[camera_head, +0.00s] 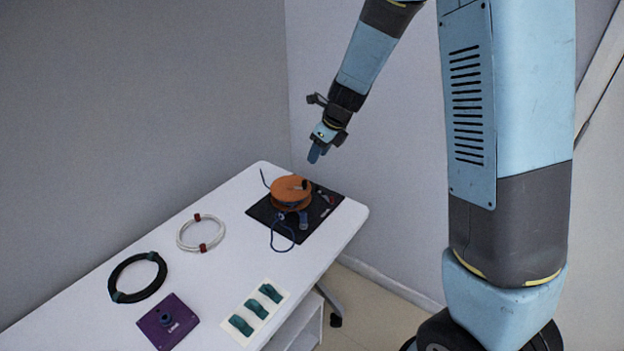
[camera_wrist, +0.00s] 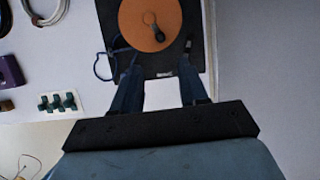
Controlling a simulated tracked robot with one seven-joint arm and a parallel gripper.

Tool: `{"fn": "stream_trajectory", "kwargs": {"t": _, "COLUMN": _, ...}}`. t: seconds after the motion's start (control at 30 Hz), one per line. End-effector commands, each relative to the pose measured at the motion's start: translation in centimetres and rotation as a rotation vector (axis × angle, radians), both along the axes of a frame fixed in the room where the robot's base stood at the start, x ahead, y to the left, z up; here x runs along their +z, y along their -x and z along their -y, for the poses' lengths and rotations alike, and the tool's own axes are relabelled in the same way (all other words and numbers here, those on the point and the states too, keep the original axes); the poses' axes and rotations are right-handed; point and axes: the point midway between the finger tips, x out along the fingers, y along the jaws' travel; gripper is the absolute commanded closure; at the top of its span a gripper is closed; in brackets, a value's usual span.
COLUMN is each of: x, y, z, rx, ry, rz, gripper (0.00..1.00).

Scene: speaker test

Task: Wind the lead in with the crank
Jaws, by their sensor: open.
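An orange reel (camera_head: 290,191) stands on a black mat (camera_head: 262,212) at the far end of the white table. In the wrist view the reel (camera_wrist: 140,22) is seen from above, with a dark crank knob (camera_wrist: 159,35) on its face. A blue lead (camera_head: 280,247) leaves the reel and loops over the mat's edge onto the table; it also shows in the wrist view (camera_wrist: 98,66). My gripper (camera_head: 315,154) is above the reel, apart from it. In the wrist view its two fingers (camera_wrist: 158,85) are spread, with nothing between them.
A white coiled cable (camera_head: 180,238) and a black coiled cable (camera_head: 114,280) lie on the table (camera_head: 222,275). A purple box (camera_head: 170,325) and a white card with teal pieces (camera_head: 238,325) are near the front. A wall stands behind.

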Motion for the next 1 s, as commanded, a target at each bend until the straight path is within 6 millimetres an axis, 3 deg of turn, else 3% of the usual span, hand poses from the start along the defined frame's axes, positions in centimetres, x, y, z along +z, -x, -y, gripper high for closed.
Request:
{"fn": "stream_trajectory", "kwargs": {"t": 0.6, "x": -9.0, "y": -2.2, "z": -2.8, "rx": 0.001, "ry": 0.0, "rz": -0.003, "gripper": 0.57}}
{"fn": "stream_trajectory", "kwargs": {"t": 1.0, "x": -11.7, "y": -2.9, "z": -3.7, "rx": 0.001, "ry": 0.001, "rz": 0.0, "gripper": 0.57}}
